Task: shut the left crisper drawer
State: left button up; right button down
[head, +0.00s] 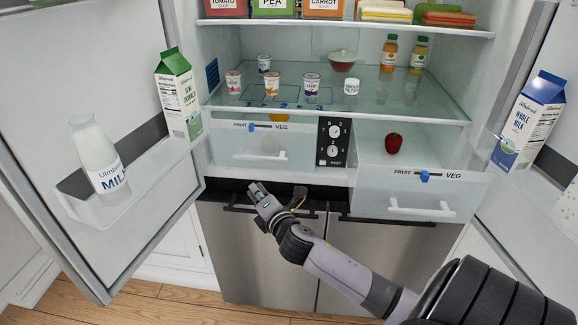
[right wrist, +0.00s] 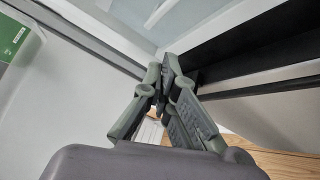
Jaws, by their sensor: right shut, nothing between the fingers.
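My right gripper (head: 256,190) is shut and empty, just below this drawer, in front of the dark gap above the lower steel doors. In the right wrist view its fingertips (right wrist: 168,68) come together near a pale edge and a dark strip. I cannot tell whether they touch anything. My left gripper is not in view.
The right crisper drawer (head: 460,192) is pulled out, with a red apple (head: 394,143) inside. The dial panel (head: 333,142) stands between the drawers. Both fridge doors are open, holding a milk bottle (head: 102,160), a green carton (head: 178,95) and a blue carton (head: 528,120).

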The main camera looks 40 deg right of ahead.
jog(key=s+d+n+g+h+b, duration=0.2)
jog(key=s+d+n+h, duration=0.1)
jog(key=d+h, duration=0.1)
jog(key=n+g+h+b, duration=0.1)
jog(key=n+g+h, duration=0.2)
jog(key=h, duration=0.3)
send_near(310, 150)
jog(key=x, duration=0.7)
jog(key=shift+w+f, duration=0.1)
jog(key=shift+f, duration=0.2)
jog(key=b+x, duration=0.1)
jog(key=x, duration=0.3)
jog(key=shift+w+d, duration=0.1)
jog(key=shift+w, duration=0.1)
jog(key=shift+d+r, duration=0.15)
jog(key=shift+d, duration=0.05)
jog(key=shift+a+r, duration=0.1)
jog(key=shift+r, duration=0.05)
